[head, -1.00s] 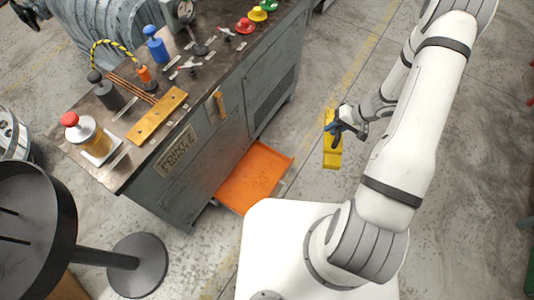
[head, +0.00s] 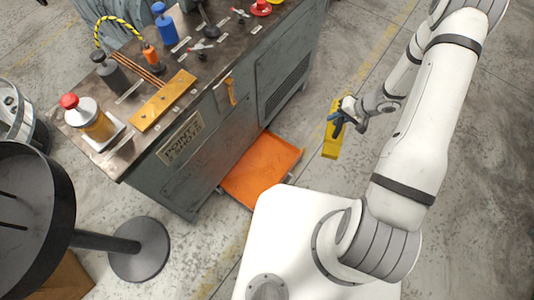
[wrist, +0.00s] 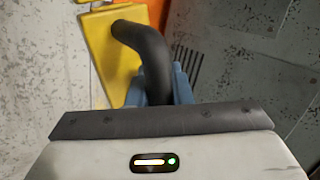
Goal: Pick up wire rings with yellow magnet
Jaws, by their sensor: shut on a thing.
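My gripper (head: 343,118) is shut on the black handle (wrist: 146,55) of the yellow magnet (head: 331,142). The magnet hangs in the air over the concrete floor, to the right of the grey machine. In the wrist view the magnet's yellow body (wrist: 105,50) lies beyond the blue fingers, at the upper left. I make out no wire rings in either view; the underside of the magnet is hidden.
The grey machine (head: 185,165) stands at the left with knobs, bottles and a brass bar (head: 163,100) on top. An orange tray (head: 262,170) sticks out at its base. A black round stand (head: 138,257) is at lower left. The floor around the magnet looks clear.

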